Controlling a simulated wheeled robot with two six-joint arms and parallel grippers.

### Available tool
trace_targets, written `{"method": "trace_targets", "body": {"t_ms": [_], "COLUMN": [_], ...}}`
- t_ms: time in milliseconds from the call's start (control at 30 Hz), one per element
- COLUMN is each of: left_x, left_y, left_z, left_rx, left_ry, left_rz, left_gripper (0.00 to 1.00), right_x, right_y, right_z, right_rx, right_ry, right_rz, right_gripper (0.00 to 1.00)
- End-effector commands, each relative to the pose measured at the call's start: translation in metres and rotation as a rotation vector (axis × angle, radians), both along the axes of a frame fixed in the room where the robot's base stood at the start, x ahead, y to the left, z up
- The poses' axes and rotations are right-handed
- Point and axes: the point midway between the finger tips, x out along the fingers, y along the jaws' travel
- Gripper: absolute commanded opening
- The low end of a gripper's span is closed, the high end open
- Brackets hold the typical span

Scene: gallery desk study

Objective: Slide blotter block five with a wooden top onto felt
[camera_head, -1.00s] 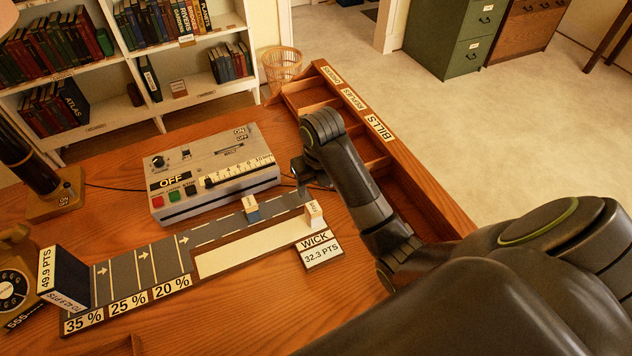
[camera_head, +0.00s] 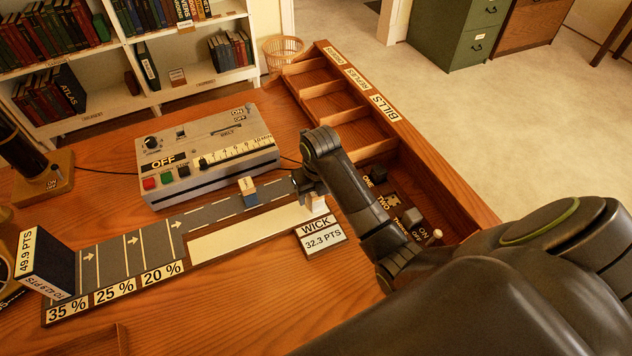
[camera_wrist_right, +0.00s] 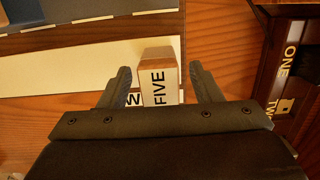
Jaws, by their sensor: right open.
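Block five (camera_wrist_right: 158,82) is pale with a brown wooden end and the word FIVE. It stands at the right end of the white strip (camera_head: 235,237), which bears on a wooden base. In the head view the block (camera_head: 317,204) is partly hidden by my right gripper (camera_head: 308,190). In the right wrist view my right gripper (camera_wrist_right: 157,75) is open, with one finger on each side of the block and a gap on both sides. Another block (camera_head: 248,191), blue below with a wooden top, stands on the grey strip (camera_head: 205,213). Which surface is felt, I cannot tell. My left gripper is out of view.
A WICK 32.3 PTS sign (camera_head: 320,236) lies close to block five. A grey control box (camera_head: 210,155) stands behind the strips. A wooden compartment tray (camera_head: 415,160) runs along the right. A dark 49.9 PTS block (camera_head: 45,262) stands at the left end.

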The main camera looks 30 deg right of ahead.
Motion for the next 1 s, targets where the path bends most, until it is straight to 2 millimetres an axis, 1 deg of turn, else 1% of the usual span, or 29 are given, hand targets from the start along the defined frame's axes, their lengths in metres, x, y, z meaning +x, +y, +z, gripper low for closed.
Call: {"method": "trace_targets", "body": {"t_ms": [33, 100, 200, 533, 567, 900, 933, 1000], "left_x": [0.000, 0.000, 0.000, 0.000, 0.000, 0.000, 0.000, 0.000], "left_y": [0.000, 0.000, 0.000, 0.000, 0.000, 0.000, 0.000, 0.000], "left_z": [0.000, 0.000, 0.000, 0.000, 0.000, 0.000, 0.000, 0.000], "left_rx": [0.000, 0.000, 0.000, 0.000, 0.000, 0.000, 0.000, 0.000], "left_ry": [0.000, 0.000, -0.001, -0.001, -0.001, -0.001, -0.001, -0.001], "left_rz": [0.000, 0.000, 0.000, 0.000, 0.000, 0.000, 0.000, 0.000], "left_gripper": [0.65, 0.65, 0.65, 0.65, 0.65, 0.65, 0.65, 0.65], "right_x": [0.001, 0.002, 0.002, 0.003, 0.003, 0.003, 0.003, 0.003], "right_y": [0.000, 0.000, 0.000, 0.000, 0.000, 0.000, 0.000, 0.000], "right_z": [-0.007, -0.014, -0.020, -0.023, -0.023, -0.023, -0.023, -0.023], "right_rx": [0.000, 0.000, 0.001, 0.001, 0.001, 0.001, 0.001, 0.001], "right_ry": [0.003, 0.002, 0.001, -0.001, -0.001, -0.001, -0.001, -0.001], "right_rz": [0.000, 0.000, 0.000, 0.000, 0.000, 0.000, 0.000, 0.000], "right_gripper": [0.58, 0.58, 0.58, 0.58, 0.56, 0.11, 0.09, 0.09]}}
